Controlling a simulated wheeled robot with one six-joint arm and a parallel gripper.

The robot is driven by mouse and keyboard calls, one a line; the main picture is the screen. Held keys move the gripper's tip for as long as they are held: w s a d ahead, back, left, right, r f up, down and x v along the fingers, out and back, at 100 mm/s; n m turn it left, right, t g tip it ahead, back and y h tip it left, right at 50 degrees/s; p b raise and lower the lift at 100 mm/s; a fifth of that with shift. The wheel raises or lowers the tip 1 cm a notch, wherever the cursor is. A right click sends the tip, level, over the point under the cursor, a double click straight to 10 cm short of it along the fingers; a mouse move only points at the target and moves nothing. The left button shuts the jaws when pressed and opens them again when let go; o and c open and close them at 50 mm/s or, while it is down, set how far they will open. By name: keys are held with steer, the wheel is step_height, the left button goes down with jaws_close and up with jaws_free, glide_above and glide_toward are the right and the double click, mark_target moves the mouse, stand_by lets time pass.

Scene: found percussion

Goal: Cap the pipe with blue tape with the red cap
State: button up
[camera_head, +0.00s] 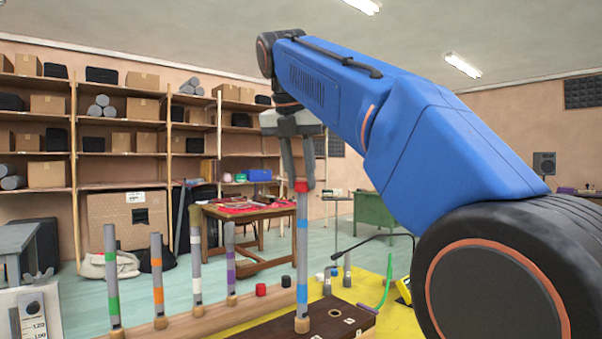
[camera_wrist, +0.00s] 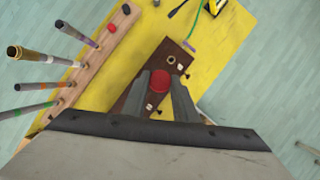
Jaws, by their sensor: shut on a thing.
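The pipe with blue tape (camera_head: 302,255) stands upright at the brown box (camera_head: 262,335), its foot in a light wooden piece. A red cap (camera_head: 301,186) is at the pipe's top end, in line with it. In the wrist view the red cap (camera_wrist: 159,80) sits between the fingers and hides the pipe below. My gripper (camera_head: 303,178) points down over the pipe and is shut on the red cap; it also shows in the wrist view (camera_wrist: 161,82). I cannot tell how far the cap is seated on the pipe.
Pipes with green (camera_head: 112,280), orange (camera_head: 157,275), white (camera_head: 195,250) and purple (camera_head: 230,260) tape stand in a wooden rack (camera_wrist: 92,72) at left. Another red cap (camera_head: 261,290) and a black cap (camera_head: 286,282) stand nearby. A green tube (camera_head: 387,283) lies on the yellow surface (camera_head: 370,290).

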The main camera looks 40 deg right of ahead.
steer(key=shift+f, duration=0.65)
steer(key=o, duration=1.1)
